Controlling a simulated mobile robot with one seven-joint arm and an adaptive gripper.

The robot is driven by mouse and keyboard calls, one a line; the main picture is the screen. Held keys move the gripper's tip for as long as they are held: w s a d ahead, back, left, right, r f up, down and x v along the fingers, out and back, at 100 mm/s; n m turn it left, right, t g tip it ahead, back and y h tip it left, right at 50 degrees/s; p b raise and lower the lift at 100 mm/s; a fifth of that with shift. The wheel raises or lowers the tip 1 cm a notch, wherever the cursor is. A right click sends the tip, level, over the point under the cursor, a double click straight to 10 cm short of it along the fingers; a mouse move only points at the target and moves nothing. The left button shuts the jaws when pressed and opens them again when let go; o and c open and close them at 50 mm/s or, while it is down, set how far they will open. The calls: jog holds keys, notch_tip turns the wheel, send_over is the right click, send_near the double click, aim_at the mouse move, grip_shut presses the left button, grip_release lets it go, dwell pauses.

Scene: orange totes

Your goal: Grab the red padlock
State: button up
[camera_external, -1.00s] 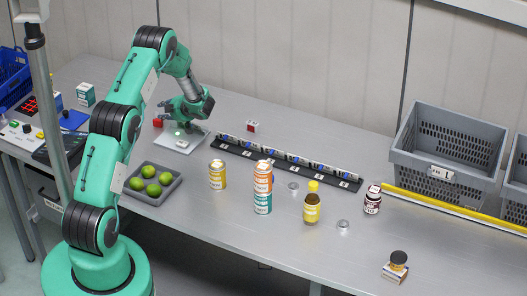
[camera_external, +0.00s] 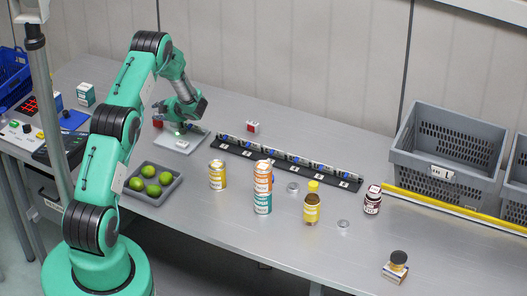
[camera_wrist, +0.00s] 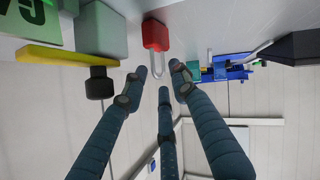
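The red padlock (camera_wrist: 155,34) shows at the top middle of the wrist view, with its pale metal shackle toward my fingers. In the external view it is a small red shape (camera_external: 157,123) on the table, just left of my gripper (camera_external: 176,116). The fingertips are close to the shackle. Whether any finger touches it is unclear.
A flat light plate (camera_external: 188,146) lies below my gripper. A tray of green fruit (camera_external: 132,190) is nearer the front, and a black rack (camera_external: 300,172) of cylinders is to the right. In the wrist view, grey and green blocks (camera_wrist: 100,32) lie left of the padlock.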

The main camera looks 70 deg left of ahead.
grip_shut()
dwell(0.3)
jog(key=shift+r, duration=0.75)
jog(key=s+d+r, duration=0.1)
jog(key=s+d, duration=0.2)
jog(key=d, duration=0.4)
jog(key=s+d+r, duration=0.2)
jog(key=s+d, duration=0.1)
jog(key=d, duration=0.4)
jog(key=shift+d+r, duration=0.25)
jog(key=shift+d, duration=0.15)
